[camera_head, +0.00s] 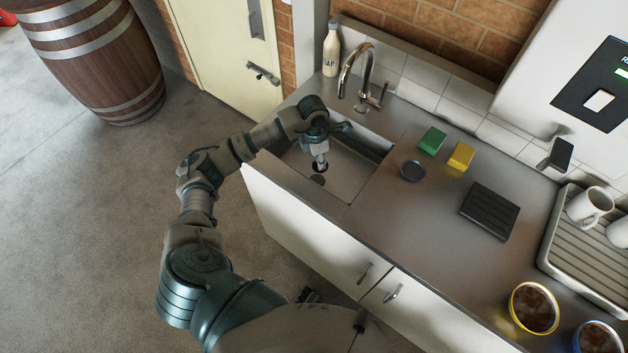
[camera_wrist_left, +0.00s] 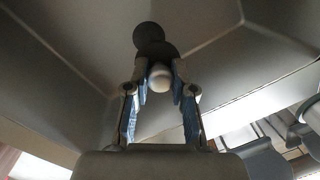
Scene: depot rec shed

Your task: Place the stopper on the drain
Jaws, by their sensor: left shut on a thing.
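My left gripper (camera_head: 321,157) reaches down into the sink basin (camera_head: 350,182). It is shut on the stopper (camera_head: 322,167), a dark disc with a pale knob. In the left wrist view the knob of the stopper (camera_wrist_left: 160,77) sits between the fingertips of my left gripper (camera_wrist_left: 160,85). The drain (camera_head: 317,180) is a dark round hole in the basin floor, just in front of the stopper in the head view. In the left wrist view the drain (camera_wrist_left: 149,36) shows just past the disc and is partly covered by it. The gap between stopper and floor is unclear. My right gripper is not in view.
A curved tap (camera_head: 358,72) and a soap bottle (camera_head: 331,50) stand behind the sink. On the counter to the right are a dark round dish (camera_head: 412,171), a green sponge (camera_head: 432,140), a yellow sponge (camera_head: 461,156) and a black ribbed mat (camera_head: 490,211).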

